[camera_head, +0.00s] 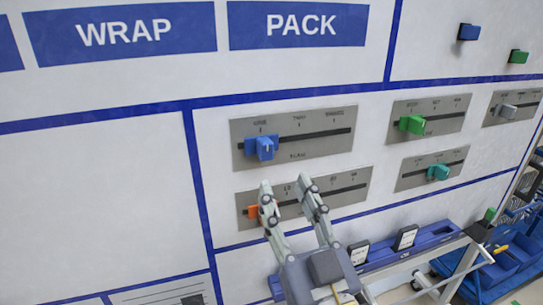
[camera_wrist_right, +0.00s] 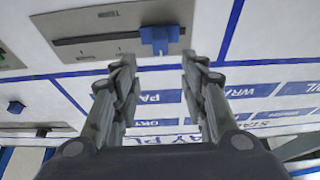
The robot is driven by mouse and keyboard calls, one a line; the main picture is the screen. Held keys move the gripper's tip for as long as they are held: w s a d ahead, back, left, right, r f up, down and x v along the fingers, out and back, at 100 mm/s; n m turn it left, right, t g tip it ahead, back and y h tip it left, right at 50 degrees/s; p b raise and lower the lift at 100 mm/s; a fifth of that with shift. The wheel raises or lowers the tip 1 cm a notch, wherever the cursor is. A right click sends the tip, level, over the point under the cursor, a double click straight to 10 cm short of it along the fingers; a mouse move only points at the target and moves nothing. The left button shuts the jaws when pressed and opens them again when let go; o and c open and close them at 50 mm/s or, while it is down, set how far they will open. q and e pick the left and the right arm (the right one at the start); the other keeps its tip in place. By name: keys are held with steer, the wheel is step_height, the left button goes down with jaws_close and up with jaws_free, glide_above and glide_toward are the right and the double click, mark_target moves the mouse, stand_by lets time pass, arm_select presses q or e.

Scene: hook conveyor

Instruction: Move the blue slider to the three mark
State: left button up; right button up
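The blue slider (camera_head: 264,147) sits near the left end of a dark slot on a grey plate (camera_head: 320,118), on the white wall panel. Several small marks with words stand above the slot; they are too small to read surely. My right gripper (camera_head: 285,184) is open and empty below the blue slider, its fingers pointing up toward the panel. In the right wrist view the blue slider (camera_wrist_right: 160,38) shows just beyond the gap between the open fingertips (camera_wrist_right: 158,60), with no visible contact. My left gripper is not in view.
Below is a plate with an orange slider (camera_head: 253,211), partly hidden by my right fingers. Green (camera_head: 412,125), teal (camera_head: 438,172) and grey (camera_head: 507,111) sliders are to the right. A blue ledge with cards (camera_head: 430,240) runs below.

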mark_target(268, 149)
steer(key=p+x, duration=0.3)
steer(key=x, duration=0.5)
steer(key=shift+w+r, duration=0.15)
steer(key=shift+w+a+p, duration=0.2)
steer(key=shift+w+p, duration=0.1)
steer(key=shift+w, duration=0.05)
jaws_close()
